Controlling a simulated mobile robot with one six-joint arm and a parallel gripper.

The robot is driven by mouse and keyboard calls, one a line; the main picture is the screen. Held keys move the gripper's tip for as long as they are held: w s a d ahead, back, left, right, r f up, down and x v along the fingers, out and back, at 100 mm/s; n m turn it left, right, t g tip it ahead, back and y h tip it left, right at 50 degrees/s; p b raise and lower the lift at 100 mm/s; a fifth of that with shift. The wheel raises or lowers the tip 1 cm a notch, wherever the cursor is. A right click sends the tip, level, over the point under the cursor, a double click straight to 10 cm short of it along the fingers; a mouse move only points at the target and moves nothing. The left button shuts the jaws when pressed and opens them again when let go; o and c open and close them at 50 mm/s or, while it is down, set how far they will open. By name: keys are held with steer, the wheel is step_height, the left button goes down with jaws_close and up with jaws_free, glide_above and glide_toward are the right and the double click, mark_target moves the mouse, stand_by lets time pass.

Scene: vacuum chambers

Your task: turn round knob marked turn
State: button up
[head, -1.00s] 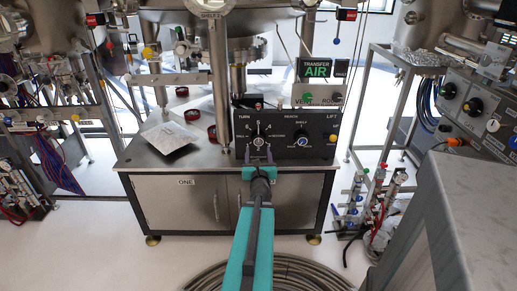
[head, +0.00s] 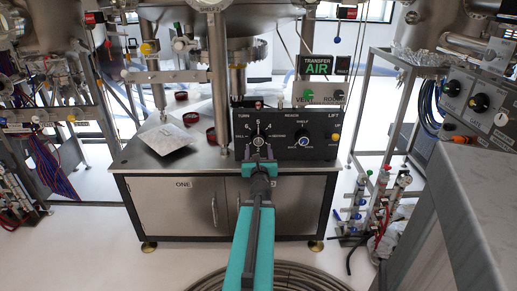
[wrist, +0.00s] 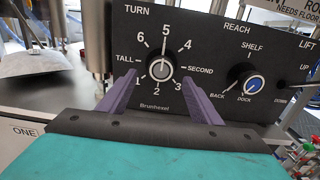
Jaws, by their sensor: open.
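The round knob under the word TURN (wrist: 161,69) is black with a grey centre and a light pointer line directed up at 5. It sits on the left of a black control panel (head: 314,151), and its dial carries numbers and the words TALL and SECOND. My gripper (wrist: 162,82) is open, with one purple finger low on each side of the knob in the wrist view. In the head view my gripper (head: 258,152) is in front of the knob and hides its lower part. I cannot tell whether the fingers touch the knob.
A blue-centred knob under REACH and SHELF (wrist: 253,85) is to the right. A yellow knob (head: 335,137) is under LIFT. The panel stands on a metal cabinet (head: 200,207) marked ONE. Coiled hose (head: 300,279) lies on the floor.

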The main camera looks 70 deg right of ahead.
mark_target(259, 142)
steer(key=shift+d+f+b, duration=0.1)
steer(key=shift+b, duration=0.7)
steer(key=shift+d, duration=0.35)
steer(key=shift+p+x, duration=0.35)
steer(key=shift+x, duration=2.1)
steer(key=c, duration=1)
